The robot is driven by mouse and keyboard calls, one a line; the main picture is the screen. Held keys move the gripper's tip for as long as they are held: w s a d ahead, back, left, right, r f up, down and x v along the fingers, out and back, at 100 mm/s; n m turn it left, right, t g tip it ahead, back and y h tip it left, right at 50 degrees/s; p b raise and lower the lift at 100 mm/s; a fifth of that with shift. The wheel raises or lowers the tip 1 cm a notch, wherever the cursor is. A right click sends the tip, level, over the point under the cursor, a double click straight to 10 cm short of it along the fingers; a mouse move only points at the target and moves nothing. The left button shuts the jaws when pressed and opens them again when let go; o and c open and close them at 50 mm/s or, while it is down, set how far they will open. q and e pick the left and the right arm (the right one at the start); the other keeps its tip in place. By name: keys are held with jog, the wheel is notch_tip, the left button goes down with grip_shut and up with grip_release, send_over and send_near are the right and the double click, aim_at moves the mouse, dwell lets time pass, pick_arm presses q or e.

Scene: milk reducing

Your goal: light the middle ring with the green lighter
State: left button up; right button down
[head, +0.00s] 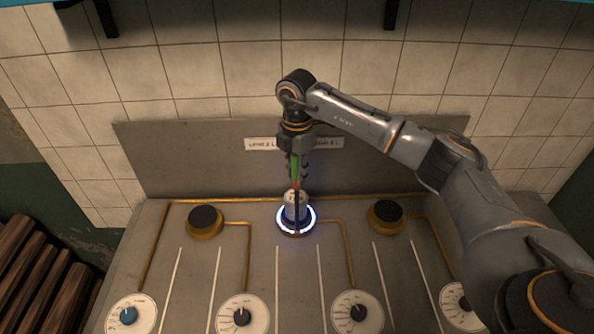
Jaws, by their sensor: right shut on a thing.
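My right gripper (297,172) points down over the middle ring and is shut on the green lighter. Only a strip of the lighter's green body (294,163) shows between the fingers, and a dark thin part runs down from it. The middle ring (283,227) sits at the back centre of the stove top, circled by a bright bluish-white glow. A small pale rounded thing stands at its centre, partly covered by the lighter's dark part. I cannot tell whether the lighter tip touches it. My left gripper is not in view.
Dark-topped burners stand at the left (205,221) and right (386,216), with brass pipes around them. Several dials line the front, including one with a blue knob (129,315). A metal back panel (190,160) with a label rises behind. Stacked logs (35,275) lie at the lower left.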

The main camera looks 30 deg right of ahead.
notch_tip(320, 180, up, 8)
jog(key=p, duration=0.4)
jog(key=shift+f, duration=0.2)
jog(key=shift+d, duration=0.1)
